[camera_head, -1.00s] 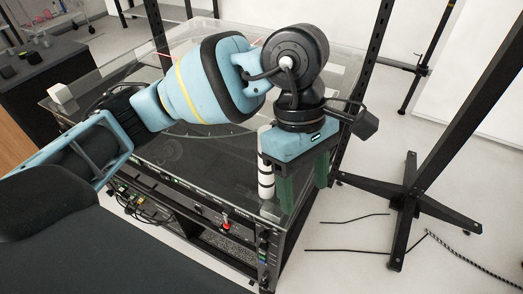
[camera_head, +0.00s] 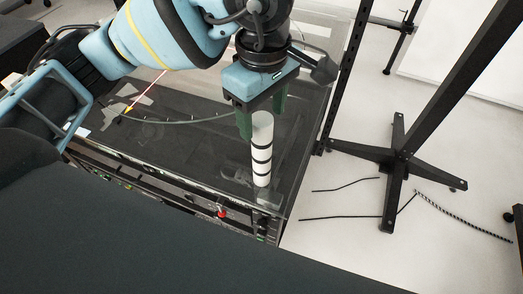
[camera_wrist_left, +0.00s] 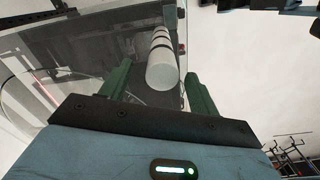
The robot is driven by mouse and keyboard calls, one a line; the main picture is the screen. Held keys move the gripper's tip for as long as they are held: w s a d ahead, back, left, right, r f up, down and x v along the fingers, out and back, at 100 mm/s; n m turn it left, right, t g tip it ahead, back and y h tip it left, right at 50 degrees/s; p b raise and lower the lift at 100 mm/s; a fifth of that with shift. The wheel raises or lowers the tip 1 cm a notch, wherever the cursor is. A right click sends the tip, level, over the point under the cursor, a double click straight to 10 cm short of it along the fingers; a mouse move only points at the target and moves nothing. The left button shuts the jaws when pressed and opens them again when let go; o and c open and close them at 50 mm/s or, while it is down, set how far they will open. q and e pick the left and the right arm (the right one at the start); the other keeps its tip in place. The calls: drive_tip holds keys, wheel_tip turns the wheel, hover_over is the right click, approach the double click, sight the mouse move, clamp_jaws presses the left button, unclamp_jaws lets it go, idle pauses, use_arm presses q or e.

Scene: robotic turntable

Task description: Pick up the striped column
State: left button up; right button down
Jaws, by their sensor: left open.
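The striped column (camera_head: 262,150) is white with black bands and stands upright near the front right corner of the glass-topped turntable cabinet. My left gripper (camera_head: 262,120) has green fingers and is open. In the head view it is at the column's upper end, and its palm is above and behind it. In the left wrist view the column (camera_wrist_left: 163,62) shows between the two open fingers (camera_wrist_left: 158,85), closer to the right one. I cannot tell whether a finger touches it. My right gripper is not in view.
The glass top (camera_head: 190,135) has free room left of the column. A cable and a yellow-tipped pointer (camera_head: 128,109) lie toward its left. A black post rises at the cabinet's right edge, and a black stand (camera_head: 396,155) is on the floor beyond.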

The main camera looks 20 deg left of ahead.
sight(262, 132)
use_arm(q)
drive_tip(key=shift+s+f+p, duration=0.15)
drive_tip(key=shift+f+p, duration=0.15)
drive_tip(key=shift+f, duration=2.55)
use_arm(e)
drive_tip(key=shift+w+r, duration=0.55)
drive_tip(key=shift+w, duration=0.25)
use_arm(q)
drive_tip(key=shift+c, duration=0.3)
clamp_jaws()
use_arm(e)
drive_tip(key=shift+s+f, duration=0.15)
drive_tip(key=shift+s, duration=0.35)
